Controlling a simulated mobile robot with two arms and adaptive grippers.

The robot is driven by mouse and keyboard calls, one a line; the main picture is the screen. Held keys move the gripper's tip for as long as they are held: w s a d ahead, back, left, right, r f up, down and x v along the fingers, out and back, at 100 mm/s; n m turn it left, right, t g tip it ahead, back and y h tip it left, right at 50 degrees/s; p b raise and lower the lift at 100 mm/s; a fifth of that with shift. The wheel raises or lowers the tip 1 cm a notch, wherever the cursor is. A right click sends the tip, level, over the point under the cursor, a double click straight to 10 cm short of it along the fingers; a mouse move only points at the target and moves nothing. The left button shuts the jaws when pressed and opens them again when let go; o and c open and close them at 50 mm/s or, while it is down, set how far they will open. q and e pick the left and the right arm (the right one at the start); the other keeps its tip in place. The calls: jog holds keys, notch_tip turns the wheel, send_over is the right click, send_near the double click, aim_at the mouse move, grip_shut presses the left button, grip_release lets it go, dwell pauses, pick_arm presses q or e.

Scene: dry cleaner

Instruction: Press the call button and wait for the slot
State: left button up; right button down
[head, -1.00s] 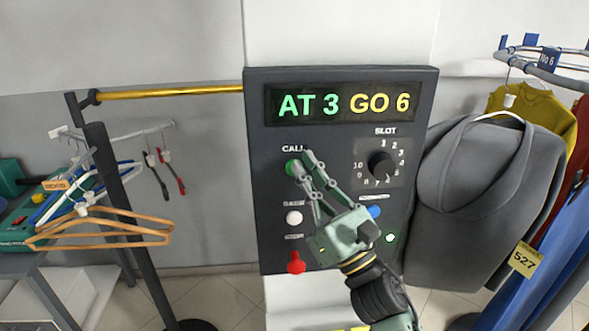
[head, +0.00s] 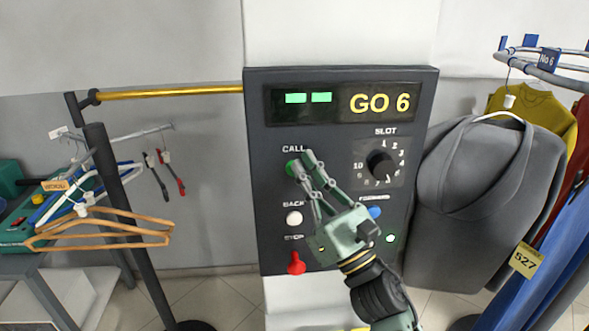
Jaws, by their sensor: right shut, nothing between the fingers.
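The dark control panel (head: 262,190) stands in front of me. Its display (head: 335,104) shows two green dashes on the left and "GO 6" in yellow on the right. The green call button (head: 290,168) sits under the label CALL, partly covered by my fingers. My right gripper (head: 300,161) is shut and empty, with its fingertips at the call button's right side; I cannot tell whether they touch it. The slot dial (head: 380,163) is at the right, with numbers around it. My left gripper is not in view.
A white back button (head: 294,218), a red stop knob (head: 296,263) and a blue button (head: 374,212) are lower on the panel. Wooden hangers (head: 100,235) hang at the left below a brass rail (head: 170,91).

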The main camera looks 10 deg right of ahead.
jog(key=shift+s, duration=0.7)
jog(key=shift+s, duration=2.45)
